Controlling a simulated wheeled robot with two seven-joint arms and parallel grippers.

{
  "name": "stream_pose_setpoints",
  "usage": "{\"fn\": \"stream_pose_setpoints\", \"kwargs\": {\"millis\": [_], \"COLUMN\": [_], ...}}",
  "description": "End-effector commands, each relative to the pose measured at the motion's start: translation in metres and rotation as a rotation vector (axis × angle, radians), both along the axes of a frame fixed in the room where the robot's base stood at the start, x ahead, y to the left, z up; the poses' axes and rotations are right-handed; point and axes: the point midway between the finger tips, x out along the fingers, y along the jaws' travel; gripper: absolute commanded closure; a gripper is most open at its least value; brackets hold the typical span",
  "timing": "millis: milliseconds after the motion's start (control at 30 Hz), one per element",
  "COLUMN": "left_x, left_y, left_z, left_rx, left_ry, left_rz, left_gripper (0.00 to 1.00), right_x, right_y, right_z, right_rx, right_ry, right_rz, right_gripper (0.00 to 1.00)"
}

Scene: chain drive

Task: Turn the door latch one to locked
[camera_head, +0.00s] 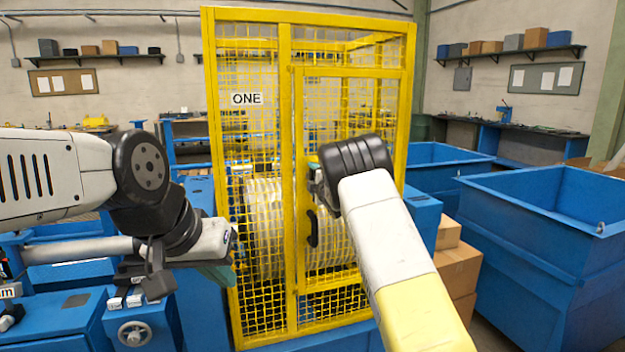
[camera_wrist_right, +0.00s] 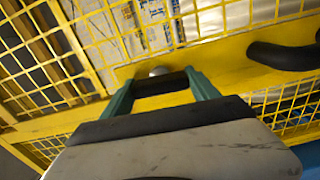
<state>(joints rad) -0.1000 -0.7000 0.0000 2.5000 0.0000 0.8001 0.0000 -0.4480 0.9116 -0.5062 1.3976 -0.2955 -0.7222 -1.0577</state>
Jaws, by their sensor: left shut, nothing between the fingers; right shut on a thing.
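The yellow mesh door (camera_head: 349,72) of the cage marked ONE (camera_head: 247,99) is closed or nearly so. In the right wrist view, the door latch (camera_wrist_right: 162,87) shows as a dark bar between the green fingers, beside a small grey round pivot on the yellow door frame (camera_wrist_right: 228,62). My right gripper (camera_wrist_right: 160,88) is shut on this bar. In the head view my right wrist hides most of the latch and the fingers. Whether the latch stands at locked cannot be told. My left gripper (camera_head: 222,274) is shut and empty, left of the cage front.
A black door handle (camera_head: 312,228) sits below the latch; it also shows in the right wrist view (camera_wrist_right: 285,55). Blue bins (camera_head: 530,240) and cardboard boxes (camera_head: 458,270) stand to the right. A blue cabinet (camera_head: 75,325) is at lower left.

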Motion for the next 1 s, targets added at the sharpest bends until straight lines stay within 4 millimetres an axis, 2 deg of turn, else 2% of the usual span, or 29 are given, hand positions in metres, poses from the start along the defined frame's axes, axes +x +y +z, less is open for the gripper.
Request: {"fn": "stream_pose_setpoints", "kwargs": {"millis": [667, 700, 800, 1000], "left_x": [0.0, 0.0, 0.0, 0.0], "left_y": [0.0, 0.0, 0.0, 0.0], "left_z": [0.0, 0.0, 0.0, 0.0], "left_rx": [0.0, 0.0, 0.0, 0.0], "left_ry": [0.0, 0.0, 0.0, 0.0], "left_rz": [0.0, 0.0, 0.0, 0.0], "left_gripper": [1.0, 1.0, 1.0, 1.0], "right_x": [-0.0003, -0.0003, -0.0002, -0.0001], "right_y": [0.0008, 0.0008, 0.0007, 0.0004], "right_z": [-0.0014, -0.0015, -0.0013, -0.0008], "right_rx": [-0.065, -0.065, -0.064, -0.063], "right_ry": [-0.019, -0.019, -0.019, -0.019], "right_rz": [0.001, 0.001, 0.001, 0.001], "right_gripper": [0.71, 0.29, 0.09, 0.09]}}
